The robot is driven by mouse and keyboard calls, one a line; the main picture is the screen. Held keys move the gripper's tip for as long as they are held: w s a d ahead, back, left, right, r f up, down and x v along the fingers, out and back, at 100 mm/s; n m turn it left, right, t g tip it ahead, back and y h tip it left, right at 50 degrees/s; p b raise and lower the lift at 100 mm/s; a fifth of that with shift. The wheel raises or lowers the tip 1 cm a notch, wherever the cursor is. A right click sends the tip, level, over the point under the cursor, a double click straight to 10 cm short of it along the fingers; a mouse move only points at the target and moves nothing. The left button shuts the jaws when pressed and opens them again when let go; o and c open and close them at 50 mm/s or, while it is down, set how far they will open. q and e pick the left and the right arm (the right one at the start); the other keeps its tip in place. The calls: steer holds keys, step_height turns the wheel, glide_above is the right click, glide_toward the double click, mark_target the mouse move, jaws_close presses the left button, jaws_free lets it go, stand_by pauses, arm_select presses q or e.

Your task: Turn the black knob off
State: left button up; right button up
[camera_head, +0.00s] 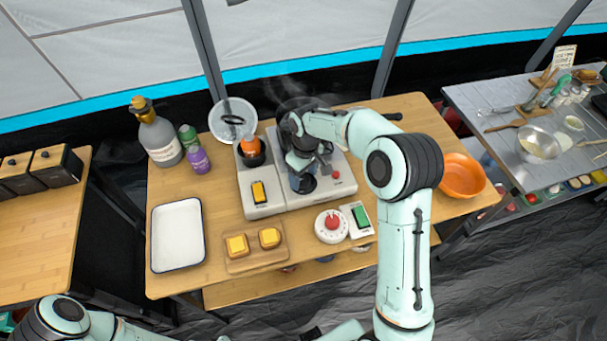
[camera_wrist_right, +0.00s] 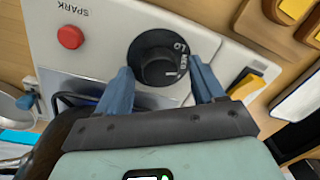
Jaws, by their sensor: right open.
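The black knob (camera_wrist_right: 158,62) sits on the white front panel of the stove (camera_wrist_right: 100,25). White marks around it include LO and MED. In the right wrist view my right gripper (camera_wrist_right: 160,66) is open, with one blue finger on each side of the knob; I cannot tell whether they touch it. In the head view the right gripper (camera_head: 307,174) reaches down over the stove front and partly covers the knob (camera_head: 303,184). My left arm shows at the lower left of the head view, but I do not make out its gripper.
A red SPARK button (camera_wrist_right: 70,37) is beside the knob. A black pot (camera_head: 300,108) stands at the back of the stove under the right arm. A board with yellow pieces (camera_head: 256,258), a red-topped timer (camera_head: 331,226) and an orange bowl (camera_head: 461,175) are nearby.

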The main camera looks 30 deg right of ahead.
steer(key=shift+f, duration=0.1)
steer(key=c, duration=1.1)
steer(key=shift+o, duration=0.2)
steer(key=shift+m, duration=0.3)
steer(key=m, duration=1.1)
steer(key=shift+s+t+b, duration=0.1)
steer(key=shift+t+b, duration=0.2)
steer(key=m, duration=0.5)
steer(key=shift+m+h+p, duration=0.3)
steer(key=shift+m+p, duration=0.2)
steer(key=shift+m, duration=2.2)
